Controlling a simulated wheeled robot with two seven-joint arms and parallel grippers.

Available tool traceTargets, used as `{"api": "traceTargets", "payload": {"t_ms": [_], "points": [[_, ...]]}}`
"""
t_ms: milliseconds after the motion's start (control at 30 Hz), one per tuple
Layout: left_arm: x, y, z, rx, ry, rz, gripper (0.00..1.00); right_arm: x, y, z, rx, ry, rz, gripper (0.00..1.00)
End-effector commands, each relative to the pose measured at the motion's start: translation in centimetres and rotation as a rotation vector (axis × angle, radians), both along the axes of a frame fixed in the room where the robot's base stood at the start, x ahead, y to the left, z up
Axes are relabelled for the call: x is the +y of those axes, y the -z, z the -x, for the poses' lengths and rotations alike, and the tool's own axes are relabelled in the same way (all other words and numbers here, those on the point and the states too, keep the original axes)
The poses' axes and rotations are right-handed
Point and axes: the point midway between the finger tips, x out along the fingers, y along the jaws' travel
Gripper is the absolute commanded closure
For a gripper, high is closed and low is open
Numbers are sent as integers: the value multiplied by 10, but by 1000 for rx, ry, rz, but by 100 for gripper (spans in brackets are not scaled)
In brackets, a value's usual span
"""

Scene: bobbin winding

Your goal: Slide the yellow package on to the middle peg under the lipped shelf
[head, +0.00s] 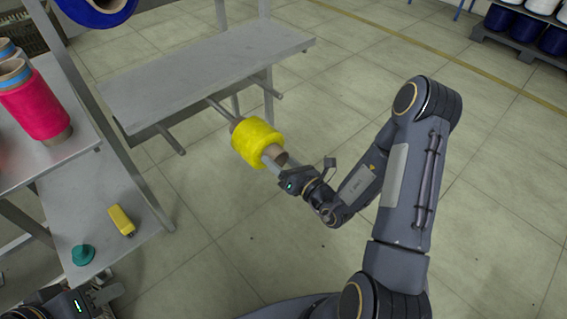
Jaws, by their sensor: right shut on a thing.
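The yellow package (256,146) is wound on a brown tube that sticks out at both ends. My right gripper (272,165) is shut on the tube's near end and holds the package tilted in front of the lipped shelf (205,68). The middle peg (217,107) comes out under the shelf and meets the far end of the tube; I cannot tell how far it is inside. A left peg (171,139) and a right peg (266,88) are bare. My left gripper (100,296) is at the bottom left corner, mostly cut off, away from the package.
A pink package (35,108) stands on the left rack's upper shelf. A yellow tool (122,221) and a green knob-like piece (83,254) lie on the shelf below. A blue spool (97,12) hangs at the top left. The floor to the right is open.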

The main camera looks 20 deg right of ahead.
Motion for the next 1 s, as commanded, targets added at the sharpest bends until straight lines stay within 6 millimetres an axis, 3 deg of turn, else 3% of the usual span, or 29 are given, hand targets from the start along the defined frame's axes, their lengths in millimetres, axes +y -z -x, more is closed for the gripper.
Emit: {"api": "traceTargets", "payload": {"t_ms": [600, 1000], "points": [[0, -7, 0, 0, 0, 0, 64, 15, -3, -38, -8, -1, -2, 93], [0, -7, 0, 0, 0, 0, 64, 16, -2, -42, -6, -1, -2, 93]]}}
